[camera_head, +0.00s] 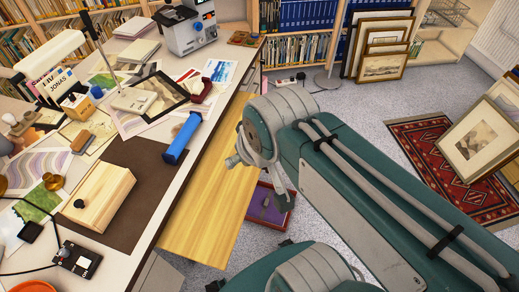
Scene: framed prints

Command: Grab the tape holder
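I cannot pick out the tape holder for certain. A small dark red holder-like object (200,90) lies on the desk, at the right edge of a black-framed print, and may be it. My teal and grey arm reaches in from the lower right over the floor, right of the desk. Grey jointed parts at its far end (262,160) hang beside the desk's right edge, apart from the red object. They may be my gripper, but its fingers cannot be made out and nothing is seen held.
The desk (135,215) holds a blue cylinder (183,138), a wooden box (98,195), a lamp (50,50), a grey machine (187,28) and papers. A red tray (270,205) lies on the floor. Framed prints (382,50) lean at the back and right. Bookshelves stand behind.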

